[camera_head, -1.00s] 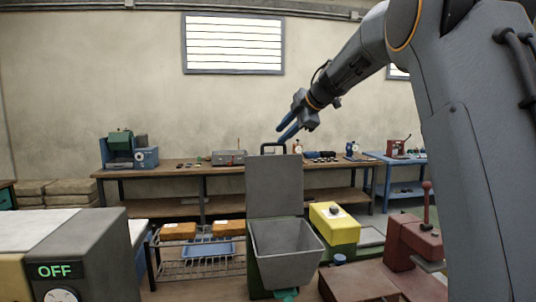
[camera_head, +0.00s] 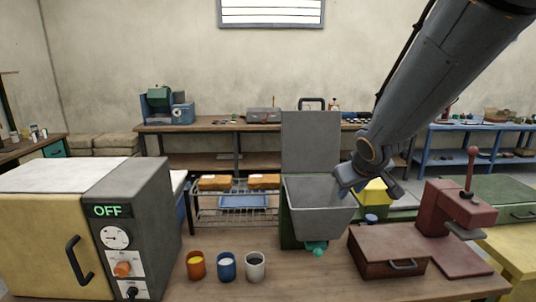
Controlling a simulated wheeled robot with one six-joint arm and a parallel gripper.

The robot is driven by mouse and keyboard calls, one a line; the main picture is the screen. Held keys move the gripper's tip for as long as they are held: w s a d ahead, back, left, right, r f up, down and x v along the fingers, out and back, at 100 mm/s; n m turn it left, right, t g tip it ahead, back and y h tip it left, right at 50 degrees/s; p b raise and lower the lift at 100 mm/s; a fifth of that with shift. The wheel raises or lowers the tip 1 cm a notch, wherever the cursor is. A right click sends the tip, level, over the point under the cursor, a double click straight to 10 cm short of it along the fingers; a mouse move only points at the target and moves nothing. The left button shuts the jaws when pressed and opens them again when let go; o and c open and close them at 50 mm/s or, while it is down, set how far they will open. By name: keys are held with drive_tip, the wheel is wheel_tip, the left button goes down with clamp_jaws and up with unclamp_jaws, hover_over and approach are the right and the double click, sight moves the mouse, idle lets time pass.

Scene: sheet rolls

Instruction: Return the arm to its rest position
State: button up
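My arm comes down from the upper right. The dark end of it, with my gripper (camera_head: 354,180), is beside the right rim of the grey hopper (camera_head: 318,205) and in front of a yellow box (camera_head: 376,194). The fingers are small and dark here, so I cannot tell whether they are open or shut. I see nothing clearly held.
An oven-like machine (camera_head: 134,215) reading OFF stands at left. Orange (camera_head: 196,265), blue (camera_head: 227,266) and white (camera_head: 255,266) cups stand on the front table (camera_head: 300,285). A dark red press (camera_head: 450,220) and a brown box (camera_head: 388,251) stand at right.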

drive_tip(key=s+a+f+m+g, duration=0.1)
drive_tip(key=s+f+m+g, duration=0.3)
drive_tip(key=s, duration=0.6)
drive_tip(key=s+a+f+n+g, duration=0.1)
drive_tip(key=s+a+f, duration=0.1)
drive_tip(key=s+f, duration=0.55)
wheel_tip(320, 180, down, 9)
drive_tip(key=s+g+b, duration=0.1)
drive_tip(key=s+b, duration=0.1)
drive_tip(key=b, duration=0.6)
drive_tip(key=shift+s+g+y+b, duration=0.15)
drive_tip(key=shift+g+y+b, duration=0.15)
drive_tip(key=shift+y+b, duration=0.1)
